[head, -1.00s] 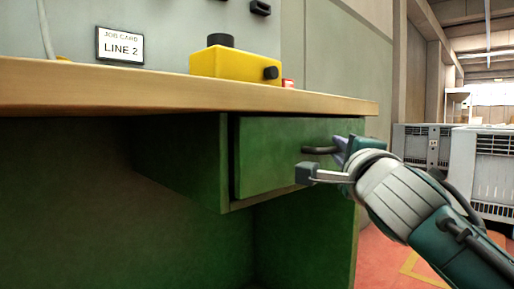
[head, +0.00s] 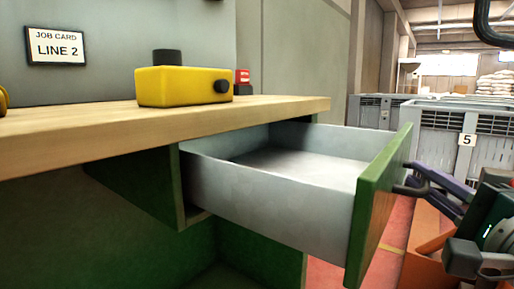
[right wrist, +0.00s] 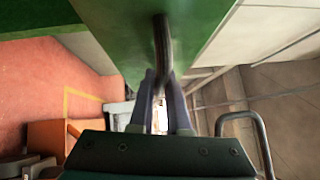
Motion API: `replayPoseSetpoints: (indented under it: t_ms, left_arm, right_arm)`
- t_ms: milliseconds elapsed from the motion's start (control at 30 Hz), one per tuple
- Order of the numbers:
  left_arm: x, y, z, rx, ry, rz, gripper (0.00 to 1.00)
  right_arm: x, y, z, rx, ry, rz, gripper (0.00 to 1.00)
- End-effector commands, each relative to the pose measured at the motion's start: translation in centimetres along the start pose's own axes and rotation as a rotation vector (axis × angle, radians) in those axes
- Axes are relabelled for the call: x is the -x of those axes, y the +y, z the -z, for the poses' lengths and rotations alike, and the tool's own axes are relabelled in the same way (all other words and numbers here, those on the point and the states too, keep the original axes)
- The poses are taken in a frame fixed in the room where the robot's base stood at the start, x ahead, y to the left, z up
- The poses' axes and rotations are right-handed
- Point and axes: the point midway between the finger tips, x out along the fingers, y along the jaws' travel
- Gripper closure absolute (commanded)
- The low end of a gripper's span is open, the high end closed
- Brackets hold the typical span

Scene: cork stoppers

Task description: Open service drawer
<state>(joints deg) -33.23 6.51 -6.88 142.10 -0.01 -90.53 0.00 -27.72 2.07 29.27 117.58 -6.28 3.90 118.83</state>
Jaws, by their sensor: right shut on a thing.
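The service drawer (head: 275,200) stands far out of the green bench, its grey inside showing and looking empty. Its green front panel (head: 380,205) faces right in the head view. The dark bar handle (head: 420,180) sticks out from that panel. My right gripper (head: 448,186) is at the handle, right of the panel. In the right wrist view its two fingers (right wrist: 160,98) are shut on the handle (right wrist: 161,50), one on each side. My left gripper is not in view.
The wooden bench top (head: 200,120) is above the drawer and carries a yellow box (head: 183,87) with dark knobs and a small red item (head: 242,77). A job card (head: 56,46) hangs on the wall panel. Grey crates (head: 460,140) stand behind at the right.

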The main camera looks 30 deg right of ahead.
Motion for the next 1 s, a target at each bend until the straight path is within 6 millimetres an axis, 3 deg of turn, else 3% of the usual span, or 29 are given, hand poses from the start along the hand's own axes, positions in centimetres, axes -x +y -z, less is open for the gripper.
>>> replayPoseSetpoints:
  t_ms: [200, 567, 600, 800, 867, 1000]
  left_arm:
    - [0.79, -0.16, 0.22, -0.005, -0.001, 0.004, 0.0]
    - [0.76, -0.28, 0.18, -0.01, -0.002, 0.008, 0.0]
    - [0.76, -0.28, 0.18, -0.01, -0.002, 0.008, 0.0]
    - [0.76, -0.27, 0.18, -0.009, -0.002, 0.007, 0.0]
    - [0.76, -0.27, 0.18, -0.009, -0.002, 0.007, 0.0]
    - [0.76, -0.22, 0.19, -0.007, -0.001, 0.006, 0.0]
  right_arm:
    - [1.19, -0.61, 1.14, 0.0, -0.004, 0.007, 1.0]
    - [1.31, -0.55, 1.24, 0.0, -0.006, 0.008, 1.0]
    - [1.31, -0.55, 1.24, 0.0, -0.006, 0.008, 0.83]
    - [1.32, -0.46, 1.27, -0.001, -0.005, 0.005, 0.6]
    - [1.32, -0.44, 1.27, -0.001, -0.004, 0.005, 0.55]
    - [1.33, -0.4, 1.29, -0.001, -0.004, 0.003, 0.55]
